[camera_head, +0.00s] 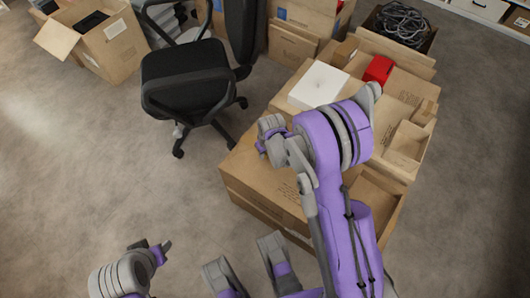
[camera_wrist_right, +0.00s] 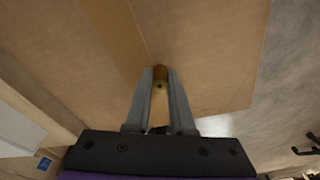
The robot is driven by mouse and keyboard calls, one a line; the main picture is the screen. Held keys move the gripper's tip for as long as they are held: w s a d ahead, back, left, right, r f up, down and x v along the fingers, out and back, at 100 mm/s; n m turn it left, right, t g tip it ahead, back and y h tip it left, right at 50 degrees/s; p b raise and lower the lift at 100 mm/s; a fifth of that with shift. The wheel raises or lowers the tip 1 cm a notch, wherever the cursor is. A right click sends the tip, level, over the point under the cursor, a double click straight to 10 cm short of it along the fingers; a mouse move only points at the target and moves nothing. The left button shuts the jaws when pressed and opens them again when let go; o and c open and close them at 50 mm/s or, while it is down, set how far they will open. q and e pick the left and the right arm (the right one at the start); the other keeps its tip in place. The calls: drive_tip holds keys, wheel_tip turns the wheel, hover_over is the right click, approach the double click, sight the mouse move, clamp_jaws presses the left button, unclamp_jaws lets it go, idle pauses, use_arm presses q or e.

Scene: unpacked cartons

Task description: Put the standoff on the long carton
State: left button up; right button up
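The standoff (camera_wrist_right: 160,74) is a small brass-coloured cylinder between the fingertips of my right gripper (camera_wrist_right: 159,82) in the right wrist view. The fingers are shut on it. In the head view my right gripper (camera_head: 264,141) is over the near left part of a brown carton (camera_head: 246,172), which I take for the long carton. Its top (camera_wrist_right: 205,45) fills much of the wrist view beneath the standoff. I cannot tell whether the standoff touches it. My left gripper (camera_head: 153,247) is over the floor at the lower left, its fingers apart and empty.
A white box (camera_head: 318,85) and a red object (camera_head: 379,69) lie on the cartons behind my right arm. A black office chair (camera_head: 186,78) stands to the left. An open carton (camera_head: 108,43) is at the upper left. The floor at the left is clear.

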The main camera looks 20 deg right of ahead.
drive_tip(key=o, duration=0.4)
drive_tip(key=shift+r, duration=0.2)
drive_tip(key=s+a+r+p, duration=0.1)
drive_tip(key=s+r, duration=0.2)
drive_tip(key=r, duration=0.4)
drive_tip(key=s+a+r+t+p, duration=0.1)
drive_tip(key=s+r, duration=0.2)
drive_tip(key=r, duration=0.4)
drive_tip(key=s+r+p, duration=0.1)
drive_tip(key=s+r, duration=0.3)
drive_tip(key=r, duration=0.3)
drive_tip(key=shift+m+t, duration=0.8)
drive_tip(key=shift+t, duration=0.1)
drive_tip(key=s+r, duration=0.1)
drive_tip(key=s, duration=0.3)
drive_tip(key=s+a+r, duration=0.1)
drive_tip(key=s, duration=0.3)
drive_tip(key=s+a+r, duration=0.1)
drive_tip(key=s, duration=0.4)
drive_tip(key=shift+a+r, duration=0.15)
drive_tip(key=shift+r, duration=0.25)
